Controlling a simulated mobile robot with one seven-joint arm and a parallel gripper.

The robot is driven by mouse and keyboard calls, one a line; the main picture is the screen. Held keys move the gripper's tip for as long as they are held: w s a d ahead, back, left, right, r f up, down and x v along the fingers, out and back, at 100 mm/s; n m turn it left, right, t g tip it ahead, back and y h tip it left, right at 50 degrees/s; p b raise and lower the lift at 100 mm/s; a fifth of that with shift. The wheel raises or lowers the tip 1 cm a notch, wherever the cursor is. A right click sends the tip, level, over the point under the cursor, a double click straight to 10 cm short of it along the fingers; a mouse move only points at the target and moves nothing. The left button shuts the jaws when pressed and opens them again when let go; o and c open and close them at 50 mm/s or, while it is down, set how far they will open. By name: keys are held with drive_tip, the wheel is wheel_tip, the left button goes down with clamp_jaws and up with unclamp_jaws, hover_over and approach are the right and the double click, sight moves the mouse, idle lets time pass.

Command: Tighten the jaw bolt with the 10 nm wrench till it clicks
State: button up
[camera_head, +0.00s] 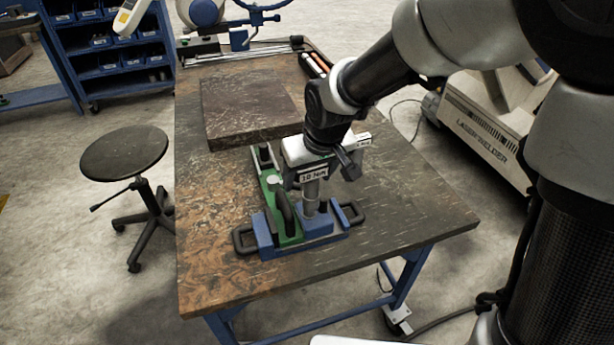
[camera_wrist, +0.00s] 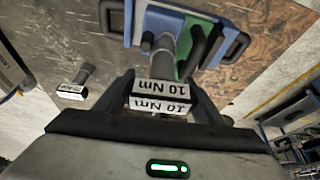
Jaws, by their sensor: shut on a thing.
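My gripper (camera_head: 322,166) is shut on the 10 Nm wrench (camera_head: 313,176), just above the blue jaw block at the table's front. The wrench is a grey upright tool with a white "10 Nm" label. Its shaft runs down to the blue jaw block (camera_head: 320,226) of a blue vise (camera_head: 264,238) with black side handles. In the wrist view the wrench label (camera_wrist: 160,88) sits between the two dark fingers (camera_wrist: 162,100). The jaw bolt is hidden under the wrench's lower end, so I cannot tell how it is seated. A green part (camera_head: 272,194) with a black curved handle lies beside the wrench.
A second labelled tool (camera_wrist: 76,80) stands to the left in the wrist view. A dark slab (camera_head: 248,104) lies behind the vise on the worn table (camera_head: 215,270). A stool (camera_head: 125,152) stands at left, a laser welder (camera_head: 490,125) at right. The table's front left is clear.

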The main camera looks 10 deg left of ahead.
drive_tip(key=shift+a+r+p, duration=0.1)
drive_tip(key=shift+r+p, duration=1.05)
drive_tip(key=shift+r, duration=0.55)
